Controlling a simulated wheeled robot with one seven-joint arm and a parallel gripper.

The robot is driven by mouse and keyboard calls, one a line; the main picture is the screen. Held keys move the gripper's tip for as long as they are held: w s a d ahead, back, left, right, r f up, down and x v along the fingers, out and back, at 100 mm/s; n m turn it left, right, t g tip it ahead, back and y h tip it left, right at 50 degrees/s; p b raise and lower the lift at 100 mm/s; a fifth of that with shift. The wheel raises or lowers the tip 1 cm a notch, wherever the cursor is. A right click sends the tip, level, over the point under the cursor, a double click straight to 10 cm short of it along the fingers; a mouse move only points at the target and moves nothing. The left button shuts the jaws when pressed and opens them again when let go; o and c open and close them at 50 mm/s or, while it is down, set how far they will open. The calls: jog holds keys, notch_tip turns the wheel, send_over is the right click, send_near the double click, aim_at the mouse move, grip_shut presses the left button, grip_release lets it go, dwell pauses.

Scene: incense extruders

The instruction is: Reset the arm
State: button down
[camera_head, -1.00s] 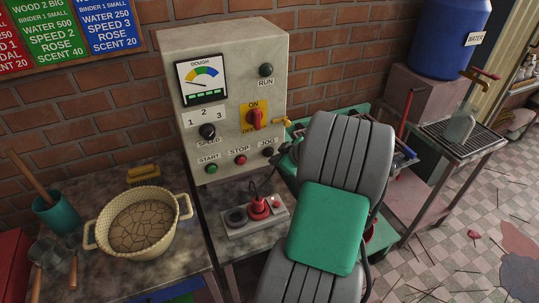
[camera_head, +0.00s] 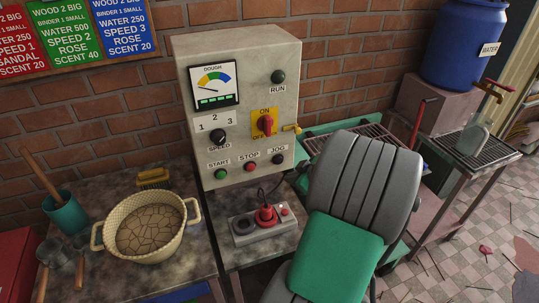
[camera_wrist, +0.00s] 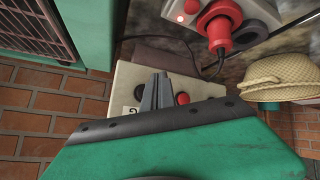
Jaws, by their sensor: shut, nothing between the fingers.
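My arm, grey with a green panel, stands in front of the machine's right side in the head view and hides my gripper there. In the wrist view my gripper (camera_wrist: 157,92) shows as two dark fingers, shut together and empty. The same control box (camera_head: 237,110) stands upright against the brick wall in the head view, with a dough gauge and a red on/off switch. I cannot tell whether the fingers touch it.
A power strip (camera_head: 250,229) with a red plug (camera_head: 265,215) lies below the box. A cream pot (camera_head: 150,228) of cracked dough and a teal cup (camera_head: 66,215) stand left. At right are a blue water drum (camera_head: 461,45) and a glass jug (camera_head: 472,136).

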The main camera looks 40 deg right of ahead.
jog(key=s+a+f+m+g+y, duration=0.1)
jog(key=s+a+f+m+g, duration=0.3)
jog(key=s+f+m, duration=0.5)
jog(key=s+a+r+m+g, duration=0.2)
jog(key=s+a+m+g, duration=0.25)
jog(key=s, duration=0.45)
jog(key=w+a+r+n+t, duration=0.1)
jog(key=w+a+r+n, duration=0.2)
jog(key=a+r, duration=0.2)
jog(key=w+a+r+n+t+h, duration=0.1)
jog(key=w+a+r+n, duration=0.2)
jog(key=a, duration=0.7)
jog(key=w+a+r+n+t, duration=0.1)
jog(key=w+a+r+n, duration=0.2)
jog(key=a+r, duration=0.4)
jog(key=shift+w+a, duration=0.2)
jog(key=shift+w, duration=0.2)
jog(key=shift+n, duration=0.25)
